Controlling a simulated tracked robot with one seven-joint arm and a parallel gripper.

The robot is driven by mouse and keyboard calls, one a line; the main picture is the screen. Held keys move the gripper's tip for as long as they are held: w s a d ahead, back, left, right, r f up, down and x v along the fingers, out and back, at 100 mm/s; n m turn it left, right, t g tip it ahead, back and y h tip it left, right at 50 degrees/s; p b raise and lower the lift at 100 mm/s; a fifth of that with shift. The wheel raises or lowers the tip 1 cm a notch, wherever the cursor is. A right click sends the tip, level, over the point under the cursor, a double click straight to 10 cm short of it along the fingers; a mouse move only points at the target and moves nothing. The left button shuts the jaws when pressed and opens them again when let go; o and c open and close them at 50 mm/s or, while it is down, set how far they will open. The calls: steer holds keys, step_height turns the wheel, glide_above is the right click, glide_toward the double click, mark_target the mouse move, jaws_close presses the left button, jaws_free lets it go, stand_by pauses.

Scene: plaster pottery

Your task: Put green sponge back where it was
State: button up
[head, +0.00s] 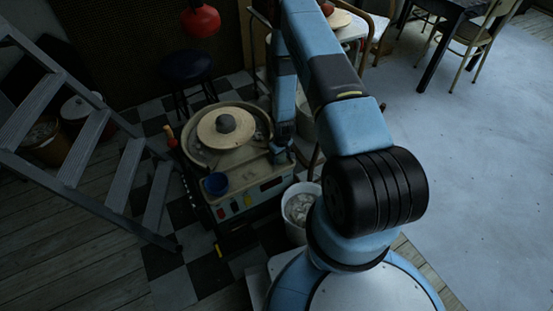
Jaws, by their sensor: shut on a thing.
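My gripper (281,152) points down at the right edge of the potter's wheel (190,150). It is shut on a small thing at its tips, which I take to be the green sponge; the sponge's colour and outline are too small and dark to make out. No other green sponge shows in the head view.
A white bucket (297,211) stands right of the wheel, close to my base. A grey stepladder (90,145) is on the left. The pale floor (470,150) on the right is clear.

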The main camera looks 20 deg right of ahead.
steer(key=shift+f, duration=0.8)
steer(key=o, duration=0.6)
steer(key=shift+o, duration=0.2)
steer(key=shift+r, duration=0.1)
